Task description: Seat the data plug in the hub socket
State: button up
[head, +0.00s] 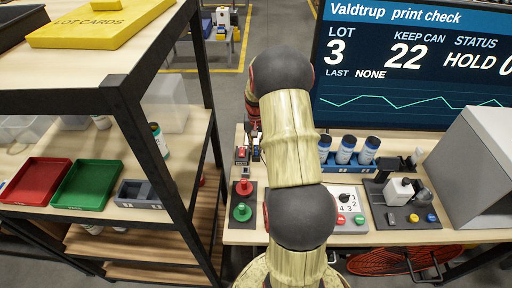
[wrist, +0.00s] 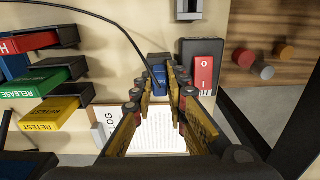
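The data plug (wrist: 160,78) is a small blue block with a thin black cable (wrist: 105,19) that runs in from the upper left of the wrist view. My gripper (wrist: 160,82) has its fingertips on both sides of the plug, with little or no gap visible, and looks shut on it. In the head view my arm hides the gripper and plug.
A red rocker switch (wrist: 203,74) on a dark housing stands right of the fingertips. Red, green and yellow labelled trays (wrist: 40,88) lie left, beside a white log sheet (wrist: 160,130). In the head view the monitor (head: 415,60) reads HOLD; a shelf rack (head: 120,92) stands left.

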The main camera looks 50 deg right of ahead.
aim_at(256, 146)
jog(key=o, duration=0.5)
jog(key=shift+c, duration=0.2)
jog(key=shift+r, duration=0.1)
notch_tip(256, 146, up, 12)
dwell(0.3)
dwell(0.5)
